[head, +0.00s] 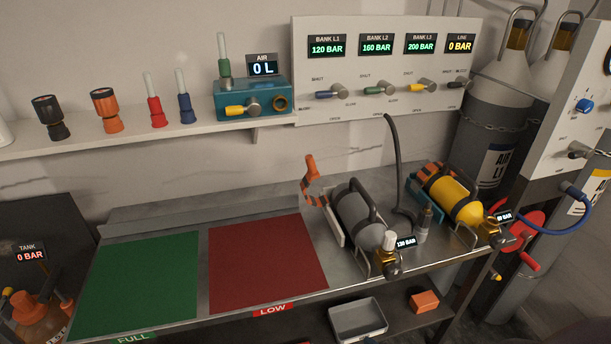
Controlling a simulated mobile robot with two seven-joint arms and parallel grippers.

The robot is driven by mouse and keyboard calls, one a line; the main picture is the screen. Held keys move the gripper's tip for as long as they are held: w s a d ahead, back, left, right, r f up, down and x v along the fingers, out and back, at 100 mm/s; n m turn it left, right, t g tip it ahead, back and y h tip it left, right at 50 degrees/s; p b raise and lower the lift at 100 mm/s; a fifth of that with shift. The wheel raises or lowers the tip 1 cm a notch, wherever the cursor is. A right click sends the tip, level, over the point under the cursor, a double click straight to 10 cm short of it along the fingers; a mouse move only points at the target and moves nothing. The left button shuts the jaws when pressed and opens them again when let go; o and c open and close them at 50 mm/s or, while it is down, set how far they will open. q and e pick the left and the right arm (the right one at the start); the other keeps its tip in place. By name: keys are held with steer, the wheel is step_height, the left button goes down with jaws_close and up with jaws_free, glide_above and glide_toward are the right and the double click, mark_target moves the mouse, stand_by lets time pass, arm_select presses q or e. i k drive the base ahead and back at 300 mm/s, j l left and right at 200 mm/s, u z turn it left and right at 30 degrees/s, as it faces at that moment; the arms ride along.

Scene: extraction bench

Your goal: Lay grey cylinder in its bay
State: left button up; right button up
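The grey cylinder (353,217) lies tilted on the steel bench in a cradle with a pale side plate (322,212) and metal end rails. A dark handle runs along its top. Its brass valve (386,260) with a white knob points toward the front, beside a small lit bar readout (406,242). An orange strap (312,184) stands up loose at the cradle's back left and is not across the cylinder. The cylinder's underside is hidden, so I cannot tell how fully it is seated. Neither of my grippers is in view.
A yellow cylinder (452,198) lies strapped in a teal cradle to the right. A dark hose (395,150) rises between the two cylinders. Green (135,283) and red (265,262) mats lie clear at left. A grey tray (358,320) and orange block (424,301) sit below.

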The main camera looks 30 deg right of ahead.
mark_target(353, 205)
steer(key=z, duration=1.35)
